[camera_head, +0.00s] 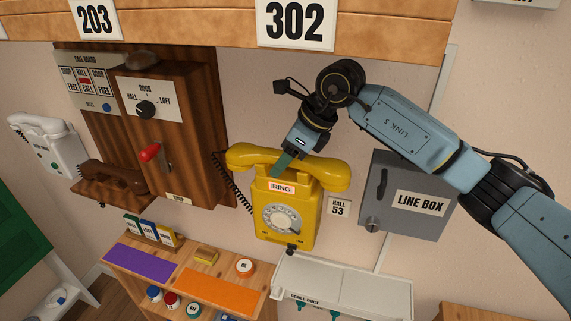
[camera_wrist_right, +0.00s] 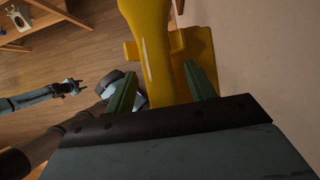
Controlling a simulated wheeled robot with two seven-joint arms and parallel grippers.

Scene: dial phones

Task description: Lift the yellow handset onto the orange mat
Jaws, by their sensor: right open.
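The yellow handset (camera_head: 300,169) lies across the top of the yellow wall phone (camera_head: 288,215), on its cradle. My right gripper (camera_head: 279,168) reaches down to the handset's middle from above. In the right wrist view my right gripper (camera_wrist_right: 160,82) is open, with one green finger on each side of the yellow handset (camera_wrist_right: 150,40); I cannot tell whether either touches it. The orange mat (camera_head: 222,292) lies flat on the wooden shelf below the phone, with its surface bare. My left gripper (camera_wrist_right: 72,87) is small in the right wrist view, and its jaws are unclear.
A grey line box (camera_head: 408,200) is right of the phone. A white cable duct (camera_head: 345,285) is at lower right.

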